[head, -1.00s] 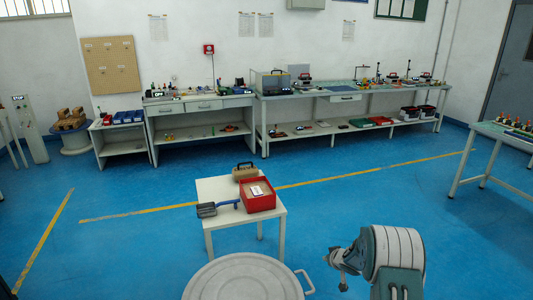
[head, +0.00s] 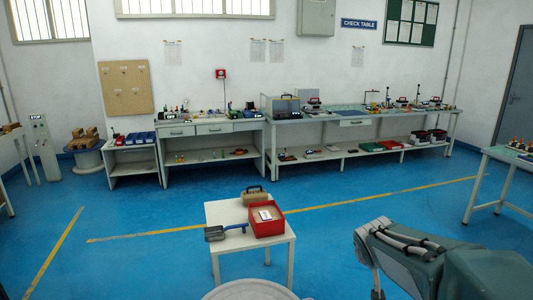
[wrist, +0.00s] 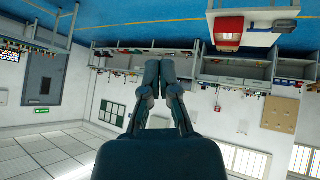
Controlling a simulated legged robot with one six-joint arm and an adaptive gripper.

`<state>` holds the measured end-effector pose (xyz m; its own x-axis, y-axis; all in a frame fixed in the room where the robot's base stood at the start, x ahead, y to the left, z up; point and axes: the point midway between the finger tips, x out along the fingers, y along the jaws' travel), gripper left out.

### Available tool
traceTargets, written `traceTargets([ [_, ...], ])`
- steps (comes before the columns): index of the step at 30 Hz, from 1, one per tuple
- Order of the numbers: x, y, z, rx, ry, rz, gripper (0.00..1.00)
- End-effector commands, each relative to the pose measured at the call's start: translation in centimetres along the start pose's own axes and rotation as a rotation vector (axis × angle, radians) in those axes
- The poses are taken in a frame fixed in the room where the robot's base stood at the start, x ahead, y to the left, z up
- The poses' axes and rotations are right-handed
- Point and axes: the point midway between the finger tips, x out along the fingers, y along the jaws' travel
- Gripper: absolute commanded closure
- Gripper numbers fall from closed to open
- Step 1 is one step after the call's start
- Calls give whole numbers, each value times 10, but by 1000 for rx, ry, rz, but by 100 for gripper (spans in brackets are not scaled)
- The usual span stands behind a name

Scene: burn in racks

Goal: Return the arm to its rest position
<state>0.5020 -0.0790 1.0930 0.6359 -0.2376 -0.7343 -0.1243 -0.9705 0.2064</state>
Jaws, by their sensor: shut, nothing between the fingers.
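My gripper (wrist: 160,68) shows in the wrist view with its two dark fingers together and nothing between them. The wrist view is upside down, with the ceiling at the bottom. In the head view my arm fills the lower right corner, right of the small white table (head: 225,215) and apart from it. The fingertips cannot be made out there.
The small table bears a red box (head: 268,229), a brown case (head: 255,197) and a grey tool with a blue handle (head: 226,232). Workbenches (head: 350,133) line the back wall.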

Motion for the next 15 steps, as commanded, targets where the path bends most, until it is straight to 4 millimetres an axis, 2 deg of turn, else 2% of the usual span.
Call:
traceTargets([
  [1,-21,-1,8,7,-8,-3,100],
  [6,-74,-6,45,24,-63,-30,100],
  [15,-152,-26,126,32,-159,-140,100],
])
